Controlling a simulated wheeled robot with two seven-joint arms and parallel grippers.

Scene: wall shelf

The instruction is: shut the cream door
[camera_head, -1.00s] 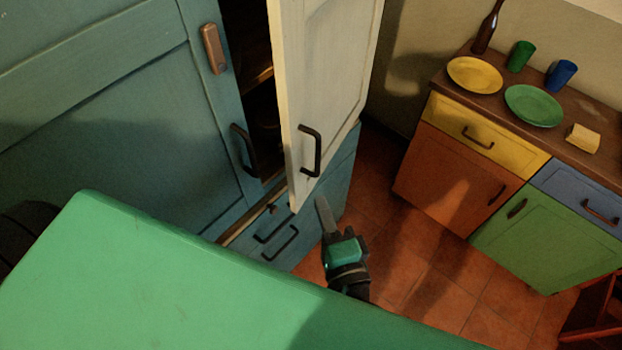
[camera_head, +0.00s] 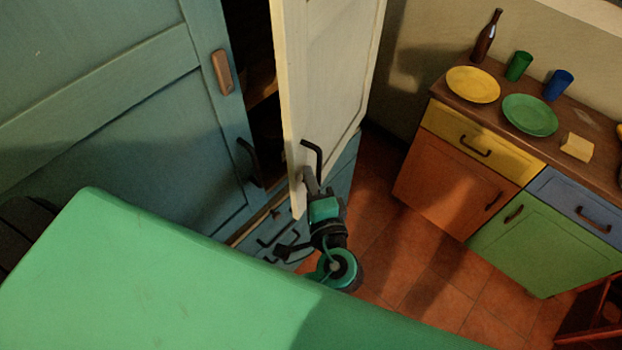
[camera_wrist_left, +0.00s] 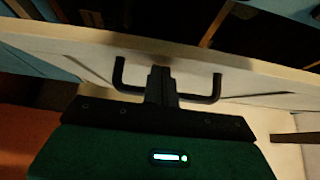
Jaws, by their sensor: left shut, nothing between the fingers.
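The cream door (camera_head: 335,75) stands open, swung out from the teal cupboard (camera_head: 120,130), with the dark interior showing beside it. Its dark bar handle (camera_head: 313,153) is near the lower free edge. My left gripper (camera_head: 309,178) is shut, its fingertips at the door's face by the lower part of the handle. In the left wrist view the shut fingers (camera_wrist_left: 161,82) lie between the two ends of the handle (camera_wrist_left: 208,97), with nothing held. Whether they touch the door I cannot tell. The right gripper is not in view.
A teal drawer front (camera_head: 285,240) is below the door. To the right stands a low cabinet with an orange door (camera_head: 450,175), holding a yellow plate (camera_head: 473,84), a green plate (camera_head: 530,115), cups and a bottle. Tiled floor (camera_head: 410,265) lies free between them.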

